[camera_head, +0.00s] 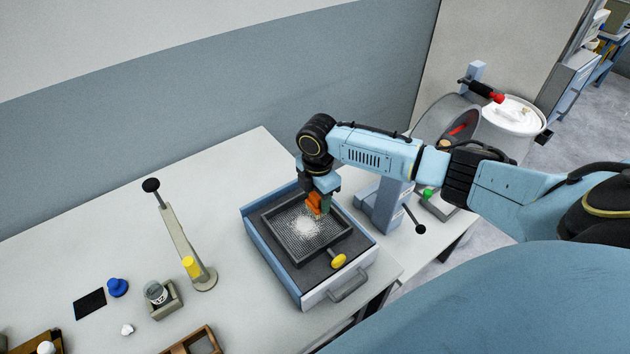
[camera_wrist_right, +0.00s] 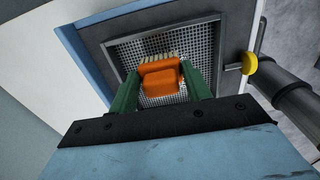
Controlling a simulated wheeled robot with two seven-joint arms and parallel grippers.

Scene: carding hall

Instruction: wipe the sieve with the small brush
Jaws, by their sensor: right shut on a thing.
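The sieve (camera_head: 298,250) is a dark-framed square mesh set in a blue and grey box on the table. A pale, whitish patch (camera_head: 305,225) shows on the middle of its mesh. My right gripper (camera_head: 319,207) is over the far right part of the sieve, shut on the small orange brush (camera_head: 315,202). In the right wrist view the brush (camera_wrist_right: 160,78) sits between the green fingers, its pale bristles toward the mesh (camera_wrist_right: 200,45). I cannot tell whether the bristles touch the mesh. My left gripper is not in view.
A yellow knob (camera_head: 338,261) and a handle (camera_head: 350,287) are at the box's front. A lever stand (camera_head: 182,240), a small holder with a jar (camera_head: 163,300) and a blue knob (camera_head: 117,287) stand to the left. A blue-grey machine (camera_head: 385,205) stands close on the right.

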